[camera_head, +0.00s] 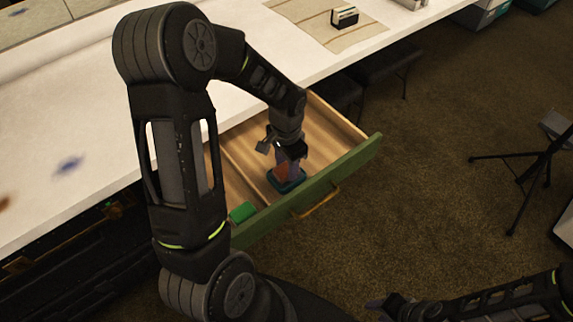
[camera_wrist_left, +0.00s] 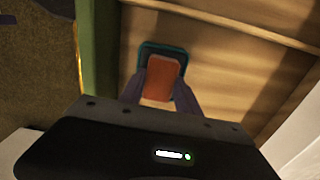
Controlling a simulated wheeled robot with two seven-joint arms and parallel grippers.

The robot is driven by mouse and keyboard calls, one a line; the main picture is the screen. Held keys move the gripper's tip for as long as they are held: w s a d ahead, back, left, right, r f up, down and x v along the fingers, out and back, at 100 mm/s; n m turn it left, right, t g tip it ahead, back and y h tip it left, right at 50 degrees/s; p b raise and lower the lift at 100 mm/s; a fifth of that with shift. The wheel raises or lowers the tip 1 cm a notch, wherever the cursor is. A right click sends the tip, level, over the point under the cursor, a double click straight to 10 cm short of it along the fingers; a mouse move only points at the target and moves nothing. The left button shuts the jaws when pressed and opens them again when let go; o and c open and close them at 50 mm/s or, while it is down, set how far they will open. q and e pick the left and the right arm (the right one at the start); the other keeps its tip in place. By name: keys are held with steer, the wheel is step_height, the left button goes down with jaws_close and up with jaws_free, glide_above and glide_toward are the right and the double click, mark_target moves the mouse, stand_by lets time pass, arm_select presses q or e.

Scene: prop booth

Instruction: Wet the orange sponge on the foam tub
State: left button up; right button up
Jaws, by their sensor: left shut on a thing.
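The orange sponge (camera_head: 281,171) is between the fingers of my left gripper (camera_head: 287,170), inside the open drawer. In the left wrist view the gripper (camera_wrist_left: 160,95) is shut on the sponge (camera_wrist_left: 166,75), one finger on each side. The teal foam tub (camera_head: 293,185) lies on the drawer floor under the sponge. Its rim (camera_wrist_left: 147,50) shows around the sponge's far end in the wrist view. I cannot tell whether the sponge touches the tub's inside. My right gripper (camera_head: 388,305) is at the bottom right, away from the drawer; its finger opening is unclear.
The wooden drawer has a green front (camera_head: 335,178) with a brass handle (camera_head: 316,203) and an inner divider. A green block (camera_head: 243,212) lies in its near left part. The white counter (camera_head: 60,120) runs above, with a striped mat (camera_head: 310,22) and a small dark holder (camera_head: 344,17).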

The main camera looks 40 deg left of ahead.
mark_target(285, 169)
stand_by(0.3)
arm_select(q)
step_height(285, 169, up, 7)
steer(key=p, duration=0.5)
stand_by(1.0)
steer(key=shift+s+a+n, duration=0.1)
steer(key=shift+s+n, duration=0.15)
steer(key=shift+n, duration=0.35)
steer(key=shift+w+a+r+n, duration=0.2)
steer(key=shift+w+r+n, duration=0.45)
steer(key=shift+r+n, duration=0.35)
steer(key=w+d+r, duration=0.8)
steer(key=w+d, duration=0.1)
steer(key=d, duration=0.4)
steer(key=shift+w+n, duration=0.3)
